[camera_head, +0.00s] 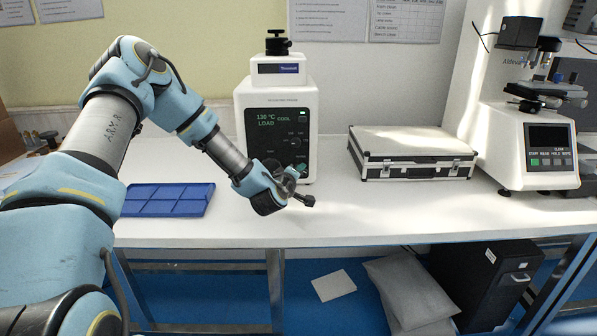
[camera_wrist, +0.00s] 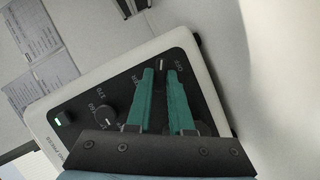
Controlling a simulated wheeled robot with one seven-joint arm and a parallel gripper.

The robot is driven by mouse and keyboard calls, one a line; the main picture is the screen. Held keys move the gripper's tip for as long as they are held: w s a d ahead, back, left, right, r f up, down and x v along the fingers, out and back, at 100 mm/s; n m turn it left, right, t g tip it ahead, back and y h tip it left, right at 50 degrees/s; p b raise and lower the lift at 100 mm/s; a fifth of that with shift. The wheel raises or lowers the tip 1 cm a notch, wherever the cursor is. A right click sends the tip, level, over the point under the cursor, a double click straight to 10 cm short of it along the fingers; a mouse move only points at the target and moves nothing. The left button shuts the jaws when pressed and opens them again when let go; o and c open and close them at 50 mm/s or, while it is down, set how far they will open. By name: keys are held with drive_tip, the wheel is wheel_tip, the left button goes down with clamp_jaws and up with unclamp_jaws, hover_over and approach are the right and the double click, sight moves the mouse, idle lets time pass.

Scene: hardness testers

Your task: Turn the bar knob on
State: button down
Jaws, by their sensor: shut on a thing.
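In the wrist view the bar knob (camera_wrist: 160,66) shows only as a small dark piece with a pale mark between the fingertips. The fingers are shut on it and hide most of it. The word OFF is printed just right of the fingertips. In the head view my wrist hides the knob.
A round dial (camera_wrist: 107,117) and a green-lit switch (camera_wrist: 61,118) are on the same panel, left of the fingers. A blue tray (camera_head: 167,200) lies left, a silver case (camera_head: 411,153) right, and another tester (camera_head: 525,120) far right. The bench front is clear.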

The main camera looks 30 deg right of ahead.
drive_tip(key=m+y, duration=0.2)
drive_tip(key=m, duration=0.1)
drive_tip(key=m+y, duration=0.1)
drive_tip(key=shift+s+d+r+m, duration=0.2)
drive_tip(key=shift+d+m, duration=0.1)
drive_tip(key=shift+m, duration=0.1)
drive_tip(key=shift+m+t+y, duration=0.3)
drive_tip(key=shift+m+y, duration=0.4)
drive_tip(key=shift+m, duration=0.4)
drive_tip(key=shift+d+m+y, duration=0.1)
drive_tip(key=shift+m+y, duration=0.5)
drive_tip(key=shift+m, duration=0.1)
drive_tip(key=c, duration=0.8)
unclamp_jaws()
drive_tip(key=shift+c, duration=0.2)
drive_tip(key=shift+t, duration=0.3)
drive_tip(key=b+v, duration=0.2)
drive_tip(key=v, duration=0.8)
drive_tip(key=shift+s+r, duration=0.2)
drive_tip(key=shift+s, duration=0.05)
